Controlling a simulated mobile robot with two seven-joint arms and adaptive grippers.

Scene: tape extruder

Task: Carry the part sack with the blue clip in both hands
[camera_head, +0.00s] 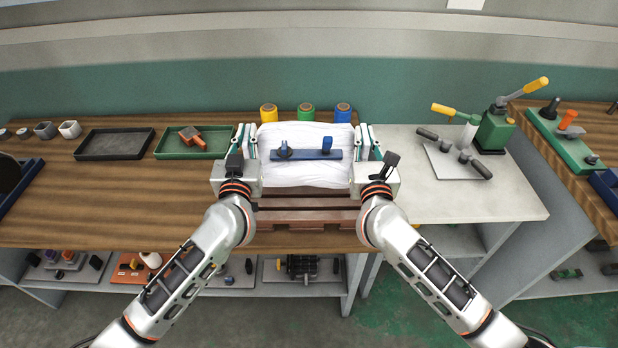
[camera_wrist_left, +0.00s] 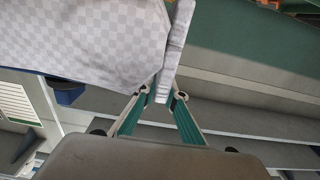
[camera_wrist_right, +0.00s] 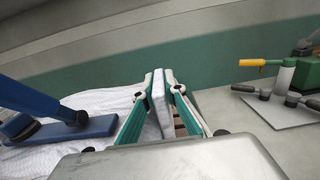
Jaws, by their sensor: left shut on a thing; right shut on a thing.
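The white part sack (camera_head: 305,173) with the blue clip (camera_head: 306,154) lying across its top is between my two grippers, in the middle of the head view. My left gripper (camera_head: 246,142) is shut on the sack's left edge; the left wrist view shows its fingers (camera_wrist_left: 160,98) pinching a flat checked edge of the sack (camera_wrist_left: 85,45). My right gripper (camera_head: 368,142) is shut on the sack's right edge. The right wrist view shows its fingers (camera_wrist_right: 160,95) around that edge, with the blue clip (camera_wrist_right: 75,130) to the left.
A brown slatted pallet (camera_head: 305,220) shows below the sack. Yellow, green and blue spools (camera_head: 306,113) stand behind it. A green tray (camera_head: 165,152) and a black tray (camera_head: 85,145) lie left. A grey table (camera_head: 500,205) with a lever press (camera_head: 495,130) stands right.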

